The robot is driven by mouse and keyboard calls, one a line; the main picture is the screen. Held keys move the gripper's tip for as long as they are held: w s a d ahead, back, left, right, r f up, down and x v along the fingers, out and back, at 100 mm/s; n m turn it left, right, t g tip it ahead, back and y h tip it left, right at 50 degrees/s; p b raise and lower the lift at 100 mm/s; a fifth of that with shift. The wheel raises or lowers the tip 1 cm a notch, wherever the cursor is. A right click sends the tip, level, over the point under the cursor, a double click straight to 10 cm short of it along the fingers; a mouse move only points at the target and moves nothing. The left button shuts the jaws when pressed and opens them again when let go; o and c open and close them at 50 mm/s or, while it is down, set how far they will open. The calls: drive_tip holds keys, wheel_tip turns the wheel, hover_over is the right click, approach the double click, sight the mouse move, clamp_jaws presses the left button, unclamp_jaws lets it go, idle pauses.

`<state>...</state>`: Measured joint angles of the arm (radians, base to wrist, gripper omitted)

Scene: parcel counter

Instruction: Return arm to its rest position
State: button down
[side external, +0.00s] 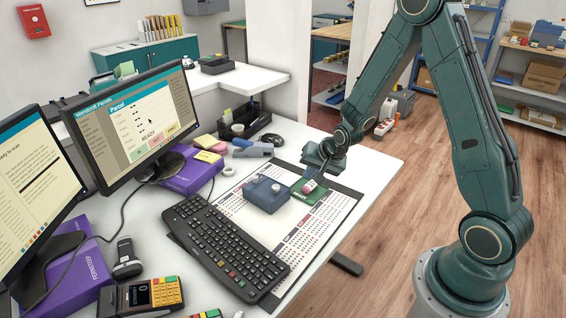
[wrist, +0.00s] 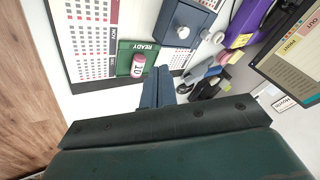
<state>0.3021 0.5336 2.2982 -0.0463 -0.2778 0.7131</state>
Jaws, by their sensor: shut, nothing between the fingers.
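My gripper (side external: 312,171) is above the desk at the back edge of the calendar mat, near the green pad. In the wrist view its two blue fingers (wrist: 157,88) are together with nothing between them. A small pink-and-white cylinder marked ID (wrist: 138,66) rests on the green pad (wrist: 124,62), which reads READY. The cylinder also shows in the side view (side external: 309,186), on the green pad (side external: 298,196), just below my gripper and apart from it as seen in the wrist view. My arm reaches in from the right, bent at the elbow.
The desk's right edge is clear.

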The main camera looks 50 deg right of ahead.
drive_tip(key=shift+s+a+r, duration=0.1)
drive_tip(key=shift+s+r, duration=0.2)
drive_tip(key=shift+r, duration=0.2)
drive_tip(key=shift+r, duration=0.1)
drive_tip(key=s+a+r+n+y, duration=0.1)
drive_tip(key=s+a+r+n, duration=0.35)
drive_tip(key=s+r, duration=0.4)
drive_tip(key=s+a+r+n, duration=0.4)
drive_tip(key=s+a+r, duration=0.15)
drive_tip(key=r, duration=0.55)
drive_tip(key=s+a+r+n+g, duration=0.1)
drive_tip(key=s+a+r+n, duration=0.1)
drive_tip(key=s, duration=0.8)
drive_tip(key=shift+s+r+n+y, duration=0.25)
drive_tip(key=shift+r+n+y, duration=0.05)
drive_tip(key=shift+r+n, duration=0.3)
drive_tip(key=c, duration=2.2)
unclamp_jaws()
